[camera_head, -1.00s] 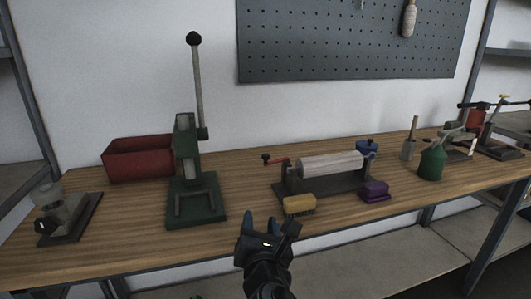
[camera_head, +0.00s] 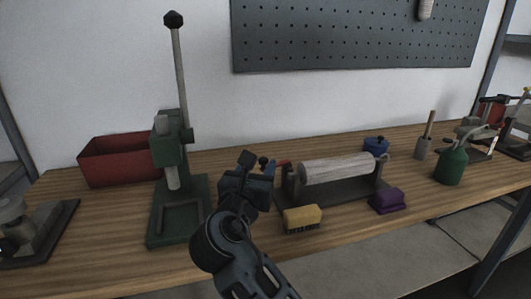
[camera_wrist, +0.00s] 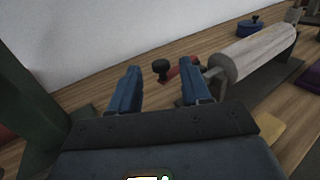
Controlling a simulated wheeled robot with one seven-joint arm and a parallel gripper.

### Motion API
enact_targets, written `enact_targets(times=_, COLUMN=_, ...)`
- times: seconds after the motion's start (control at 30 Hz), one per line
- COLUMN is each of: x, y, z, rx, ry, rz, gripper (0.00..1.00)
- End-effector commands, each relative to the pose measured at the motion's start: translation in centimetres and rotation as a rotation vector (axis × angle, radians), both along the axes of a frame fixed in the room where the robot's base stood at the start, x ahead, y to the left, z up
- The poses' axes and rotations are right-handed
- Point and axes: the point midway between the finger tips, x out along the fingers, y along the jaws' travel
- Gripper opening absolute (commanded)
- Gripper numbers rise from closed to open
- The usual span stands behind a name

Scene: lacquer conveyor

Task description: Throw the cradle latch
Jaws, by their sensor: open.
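The cradle (camera_head: 335,191) is a dark base with end posts, holding a pale wooden roller (camera_head: 338,169) on the bench. A red lever (camera_head: 283,165) with a black knob (camera_head: 263,161) sticks out left from its left end; it looks like the latch. My gripper (camera_head: 255,163) is just left of the cradle and partly hides the lever in the head view. In the wrist view its blue fingers (camera_wrist: 158,82) are apart and empty. The black knob (camera_wrist: 161,68) shows beyond the gap between them, with the red lever (camera_wrist: 184,70) towards the right finger.
A green press (camera_head: 176,205) with a tall handle stands close left of my gripper, a red bin (camera_head: 120,165) behind it. A yellow brush (camera_head: 302,217) and a purple block (camera_head: 388,200) lie in front of the cradle. A blue pot (camera_head: 375,146) is behind it.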

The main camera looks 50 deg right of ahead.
Motion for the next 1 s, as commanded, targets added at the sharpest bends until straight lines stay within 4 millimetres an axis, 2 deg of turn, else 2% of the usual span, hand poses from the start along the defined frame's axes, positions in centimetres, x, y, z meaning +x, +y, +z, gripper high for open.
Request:
enact_targets(times=0.2, x=1.5, y=-3.2, z=0.0, rx=0.002, ry=-0.002, rz=-0.002, gripper=0.47)
enact_targets(times=0.4, x=2.5, y=-5.1, z=0.0, rx=0.002, ry=-0.001, rz=-0.001, gripper=0.47)
enact_targets(times=0.77, x=2.7, y=-5.7, z=0.0, rx=0.002, ry=-0.001, rz=0.002, gripper=0.47)
enact_targets(times=1.0, x=2.7, y=-5.6, z=0.0, rx=0.002, ry=-0.002, rz=0.002, gripper=0.25)
